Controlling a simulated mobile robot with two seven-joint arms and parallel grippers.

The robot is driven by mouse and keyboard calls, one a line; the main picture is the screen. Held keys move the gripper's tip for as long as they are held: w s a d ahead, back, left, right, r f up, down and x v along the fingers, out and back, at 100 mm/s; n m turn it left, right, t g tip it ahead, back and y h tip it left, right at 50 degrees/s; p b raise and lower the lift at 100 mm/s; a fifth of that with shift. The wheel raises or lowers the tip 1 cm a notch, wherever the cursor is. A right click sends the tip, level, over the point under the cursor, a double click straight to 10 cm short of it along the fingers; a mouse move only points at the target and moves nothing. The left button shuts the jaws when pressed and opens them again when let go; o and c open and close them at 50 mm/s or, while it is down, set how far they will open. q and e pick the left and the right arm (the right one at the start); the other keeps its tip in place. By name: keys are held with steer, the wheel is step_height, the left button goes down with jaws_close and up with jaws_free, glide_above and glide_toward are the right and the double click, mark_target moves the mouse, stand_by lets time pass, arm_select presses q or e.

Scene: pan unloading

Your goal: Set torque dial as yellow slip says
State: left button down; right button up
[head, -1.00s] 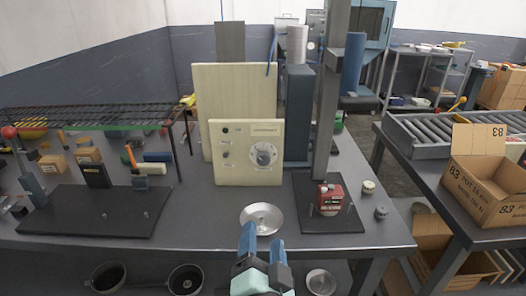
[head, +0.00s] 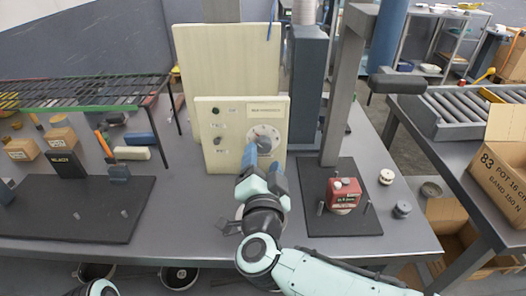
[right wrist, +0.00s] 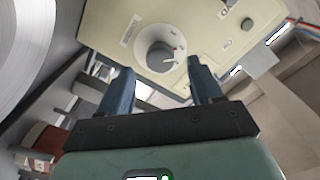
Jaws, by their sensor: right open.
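The torque dial (head: 265,137) is a round grey knob on a pale disc. It sits on the front of a cream control panel (head: 215,150) standing on the bench. My right gripper (head: 262,163) is open and empty. Its blue fingers point at the panel just below the dial in the head view, and the knob shows between them in the wrist view. I cannot make out a yellow slip. My left gripper is out of view.
A red box (head: 343,194) stands on a dark plate at the right, under a grey column (head: 345,90). A metal dish on the bench is mostly hidden by my right arm.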

mark_target(263, 148)
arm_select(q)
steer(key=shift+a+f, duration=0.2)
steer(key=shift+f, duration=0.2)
arm_select(e)
steer(key=shift+w, duration=2.2)
steer(key=c, duration=1.1)
steer(key=shift+o, duration=0.2)
steer(key=shift+m+b, duration=0.3)
steer(key=shift+m, duration=0.8)
steer(key=shift+m+b, duration=0.3)
steer(key=shift+m, duration=0.9)
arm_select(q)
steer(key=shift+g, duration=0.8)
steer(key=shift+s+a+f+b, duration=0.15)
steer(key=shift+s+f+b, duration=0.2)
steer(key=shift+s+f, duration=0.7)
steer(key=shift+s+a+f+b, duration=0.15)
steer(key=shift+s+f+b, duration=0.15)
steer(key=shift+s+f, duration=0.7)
arm_select(e)
steer(key=shift+m, duration=2.2)
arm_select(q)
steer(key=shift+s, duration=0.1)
